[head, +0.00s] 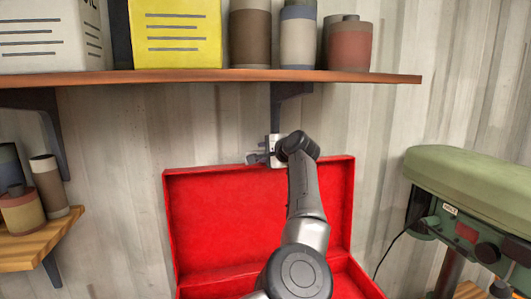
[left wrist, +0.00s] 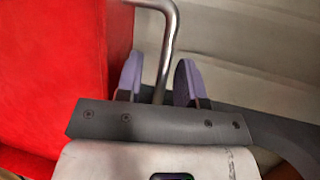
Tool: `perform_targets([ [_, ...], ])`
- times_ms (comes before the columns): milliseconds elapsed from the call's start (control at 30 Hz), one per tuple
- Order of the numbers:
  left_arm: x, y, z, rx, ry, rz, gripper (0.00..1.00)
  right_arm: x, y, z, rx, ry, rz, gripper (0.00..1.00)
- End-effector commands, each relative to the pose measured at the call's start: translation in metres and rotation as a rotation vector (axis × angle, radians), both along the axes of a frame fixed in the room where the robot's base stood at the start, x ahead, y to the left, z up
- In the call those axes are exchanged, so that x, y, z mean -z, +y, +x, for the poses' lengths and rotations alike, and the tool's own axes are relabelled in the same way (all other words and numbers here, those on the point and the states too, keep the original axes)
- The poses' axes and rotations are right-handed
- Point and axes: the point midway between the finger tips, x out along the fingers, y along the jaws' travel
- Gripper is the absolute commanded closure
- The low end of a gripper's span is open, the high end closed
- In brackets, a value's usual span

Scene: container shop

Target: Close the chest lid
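The red chest (head: 345,282) is at the bottom middle of the head view, with its lid (head: 235,222) standing open near the wall. The lid also fills the left side of the left wrist view (left wrist: 60,70). My left gripper (head: 256,158) is at the lid's top edge. In the left wrist view, its purple fingers (left wrist: 158,78) are apart, with a bent metal bar (left wrist: 168,45), which looks like a handle, between them. Gaps show beside the bar, so the fingers do not seem closed on it. My right gripper is out of view.
A wooden shelf (head: 270,76) with boxes and cans runs above the lid. A green machine (head: 470,185) stands to the right. A small shelf with cans (head: 40,240) is at the left. Bare wall lies between it and the chest.

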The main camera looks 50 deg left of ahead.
Motion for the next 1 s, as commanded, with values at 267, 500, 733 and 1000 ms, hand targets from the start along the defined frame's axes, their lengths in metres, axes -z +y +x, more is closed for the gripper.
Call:
perform_targets([
  [267, 0.0, 0.0, 0.0, 0.0, 0.0, 0.0, 0.89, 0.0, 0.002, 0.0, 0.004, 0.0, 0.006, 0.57],
  [500, 0.0, 0.0, 0.0, 0.0, 0.0, 0.0, 1.0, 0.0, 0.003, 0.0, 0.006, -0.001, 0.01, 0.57],
  [733, -0.001, 0.0, 0.0, 0.0, 0.0, 0.0, 1.0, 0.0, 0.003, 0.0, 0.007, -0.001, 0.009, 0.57],
  [1000, 0.003, -0.01, -0.004, 0.0, -0.01, 0.024, 1.0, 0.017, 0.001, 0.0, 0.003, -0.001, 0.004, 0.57],
])
